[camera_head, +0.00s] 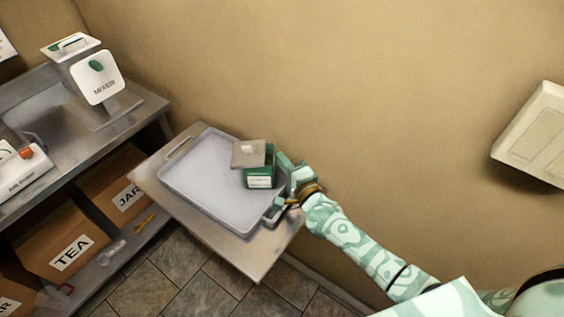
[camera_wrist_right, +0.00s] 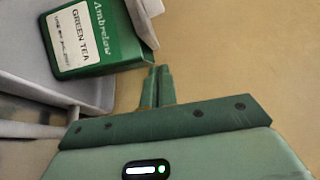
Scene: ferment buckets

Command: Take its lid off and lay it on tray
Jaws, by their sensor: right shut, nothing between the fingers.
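A green tea tin (camera_head: 260,179) with a white label stands on the grey tray (camera_head: 196,206), toward its right end. I cannot tell how far the lid rests on the rim. In the right wrist view the tin (camera_wrist_right: 95,38) reads "GREEN TEA". My right gripper (camera_head: 283,186) is beside the tin's right side. Its fingers (camera_wrist_right: 158,86) are shut, empty and just apart from the tin. My left gripper is not in view.
The tray lies on a small table (camera_head: 262,260) against the tan wall. A steel bench (camera_head: 140,99) with a mixer (camera_head: 98,78) stands at left, with cardboard boxes (camera_head: 70,240) below. The tray's left half is empty. A white panel (camera_head: 535,135) is on the wall at right.

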